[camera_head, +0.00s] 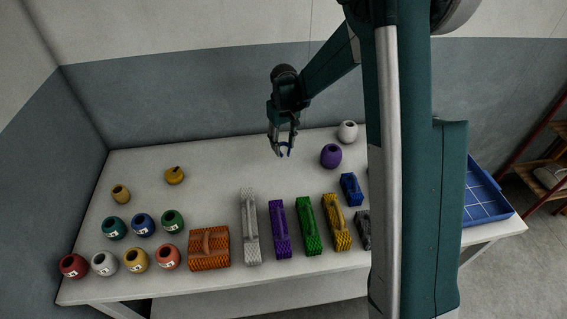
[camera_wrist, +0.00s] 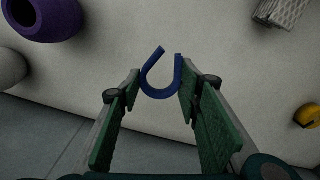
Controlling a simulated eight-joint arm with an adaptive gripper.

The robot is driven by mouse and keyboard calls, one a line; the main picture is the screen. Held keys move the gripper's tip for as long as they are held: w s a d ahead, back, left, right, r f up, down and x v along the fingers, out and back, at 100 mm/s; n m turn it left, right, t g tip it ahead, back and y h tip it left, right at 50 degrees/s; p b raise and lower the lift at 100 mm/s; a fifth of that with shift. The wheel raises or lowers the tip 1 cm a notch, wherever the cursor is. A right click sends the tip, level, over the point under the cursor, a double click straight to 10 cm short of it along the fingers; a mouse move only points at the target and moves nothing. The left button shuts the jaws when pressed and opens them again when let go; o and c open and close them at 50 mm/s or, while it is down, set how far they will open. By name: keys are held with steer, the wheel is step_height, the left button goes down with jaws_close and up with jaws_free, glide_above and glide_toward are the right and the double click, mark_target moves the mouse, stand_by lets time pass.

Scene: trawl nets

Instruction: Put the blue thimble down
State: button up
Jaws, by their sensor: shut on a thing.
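The blue thimble (camera_wrist: 162,93) is a small U-shaped piece between the fingertips of my gripper (camera_wrist: 160,82) in the wrist view. My gripper is shut on it, with a finger touching each side and the open end of the U pointing away from the palm. In the head view, my gripper (camera_head: 284,149) points down over the back middle of the white table (camera_head: 222,170).
A purple float (camera_head: 331,156) and a white float (camera_head: 347,131) stand right of my gripper. Coloured net bundles (camera_head: 308,228) line the front. Several numbered floats (camera_head: 144,224) stand at left. A blue tray (camera_head: 487,207) is at far right. The table under my gripper is bare.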

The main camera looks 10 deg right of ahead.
mark_target(284, 146)
steer(key=shift+f+b, duration=0.3)
steer(key=shift+f, duration=2.25)
steer(key=shift+f, duration=0.15)
steer(key=shift+f+b, duration=0.3)
steer(key=shift+f, duration=1.45)
steer(key=shift+f, duration=0.15)
steer(key=o, duration=0.9)
steer(key=shift+r, duration=0.2)
step_height(284, 146, up, 12)
steer(key=shift+p, duration=0.8)
